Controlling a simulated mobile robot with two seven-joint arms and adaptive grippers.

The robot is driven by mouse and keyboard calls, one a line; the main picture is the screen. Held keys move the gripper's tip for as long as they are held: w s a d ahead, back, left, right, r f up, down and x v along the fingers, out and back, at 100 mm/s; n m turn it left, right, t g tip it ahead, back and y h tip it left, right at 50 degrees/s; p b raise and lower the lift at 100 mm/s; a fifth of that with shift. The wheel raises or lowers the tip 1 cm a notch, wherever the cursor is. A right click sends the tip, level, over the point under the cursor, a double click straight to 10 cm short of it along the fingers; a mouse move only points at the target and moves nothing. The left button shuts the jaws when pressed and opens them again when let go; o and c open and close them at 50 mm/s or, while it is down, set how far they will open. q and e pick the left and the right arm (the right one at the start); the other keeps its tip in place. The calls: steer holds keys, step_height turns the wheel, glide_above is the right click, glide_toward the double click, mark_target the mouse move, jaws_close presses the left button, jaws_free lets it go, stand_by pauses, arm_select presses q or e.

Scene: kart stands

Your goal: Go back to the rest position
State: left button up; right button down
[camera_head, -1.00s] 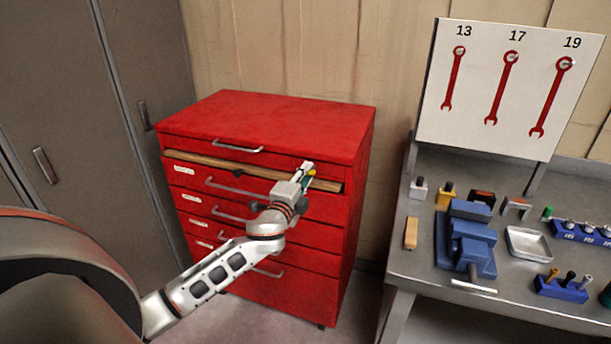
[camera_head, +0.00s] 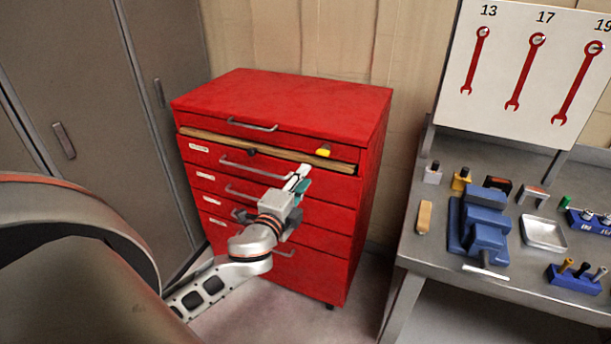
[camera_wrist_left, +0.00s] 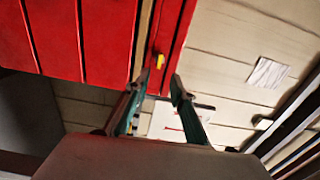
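My left gripper (camera_head: 299,181) is in front of the red tool cabinet (camera_head: 285,97), below the slot near the top and toward its right side. In the left wrist view the two fingers of this gripper (camera_wrist_left: 160,82) stand apart with nothing between them. A drawer below the top one is slightly open, with a brown strip (camera_head: 250,145) showing. A small yellow object (camera_head: 323,152) sits at the right end of this slot, apart from the fingers. It also shows in the left wrist view (camera_wrist_left: 160,61). My right gripper is not in view.
A grey workbench (camera_head: 416,280) stands at the right with a blue vise (camera_head: 484,225), a metal tray (camera_head: 543,232) and small tools. A wrench board (camera_head: 535,75) is above it. Grey lockers (camera_head: 75,65) stand at the left. Floor shows between cabinet and bench.

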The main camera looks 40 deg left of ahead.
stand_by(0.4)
arm_select(q)
steer(key=s+d+f+n+g+h, duration=0.2)
steer(key=s+d+f, duration=0.25)
steer(key=f, duration=0.55)
steer(key=s+d+f+n+g+h, duration=0.25)
steer(key=s+d+f, duration=0.2)
steer(key=f, duration=0.45)
steer(key=s+d+f+n+g+h, duration=0.2)
steer(key=s+d+f+n, duration=0.4)
steer(key=s+d+f, duration=0.5)
steer(key=shift+s+f+h, duration=0.2)
steer(key=shift+s+h, duration=0.15)
steer(key=shift+s, duration=0.15)
